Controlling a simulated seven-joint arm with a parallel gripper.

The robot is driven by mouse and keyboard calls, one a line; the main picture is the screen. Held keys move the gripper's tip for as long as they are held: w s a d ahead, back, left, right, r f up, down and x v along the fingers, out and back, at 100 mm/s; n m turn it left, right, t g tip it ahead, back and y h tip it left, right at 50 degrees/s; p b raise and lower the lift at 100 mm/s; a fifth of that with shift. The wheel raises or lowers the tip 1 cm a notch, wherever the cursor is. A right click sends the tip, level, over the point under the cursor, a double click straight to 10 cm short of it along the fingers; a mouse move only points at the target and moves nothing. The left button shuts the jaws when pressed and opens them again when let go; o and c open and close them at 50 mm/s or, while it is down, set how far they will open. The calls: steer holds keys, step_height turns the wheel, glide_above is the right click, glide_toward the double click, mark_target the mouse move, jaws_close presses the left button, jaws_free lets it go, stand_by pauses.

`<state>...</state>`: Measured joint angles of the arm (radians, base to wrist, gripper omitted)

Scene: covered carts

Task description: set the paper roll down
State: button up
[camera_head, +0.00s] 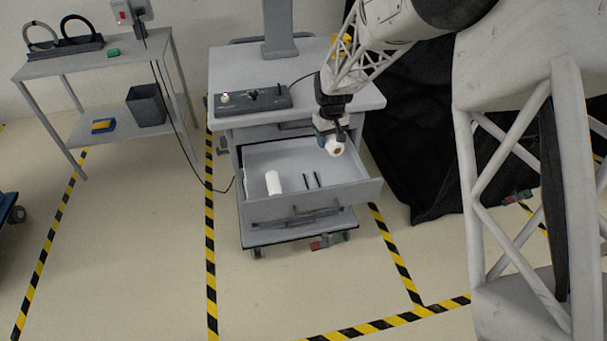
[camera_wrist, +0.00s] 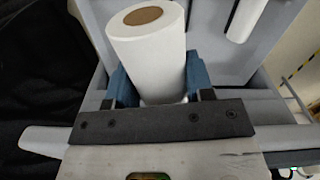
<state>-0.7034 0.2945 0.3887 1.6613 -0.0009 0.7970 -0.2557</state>
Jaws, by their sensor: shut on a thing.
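A white paper roll (camera_wrist: 150,58) with a brown core stands between the blue fingers of my gripper (camera_wrist: 155,88) in the wrist view. My gripper is shut on it. In the head view the held paper roll (camera_head: 336,148) is at the end of my gripper (camera_head: 328,135), above the right back part of the open drawer (camera_head: 345,192). I cannot tell from these frames how high it is above the drawer floor.
The cart top (camera_head: 225,88) bears a control box (camera_head: 250,99). A black cover (camera_head: 410,170) hangs at the right. A side table (camera_head: 60,68) stands at the left.

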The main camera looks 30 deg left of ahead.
steer(key=shift+s+d+f+m, duration=0.1)
steer(key=shift+s+f+m, duration=0.15)
steer(key=shift+f+m, duration=0.65)
steer(key=shift+r, duration=0.15)
glide_above(326, 183)
steer(key=s+d, duration=0.1)
steer(key=s, duration=0.2)
steer(key=f, duration=1.4)
steer(key=shift+w+f, duration=0.1)
steer(key=shift+w, duration=0.15)
steer(key=shift+f, duration=1.9)
steer(key=shift+f, duration=0.15)
steer(key=o, duration=1)
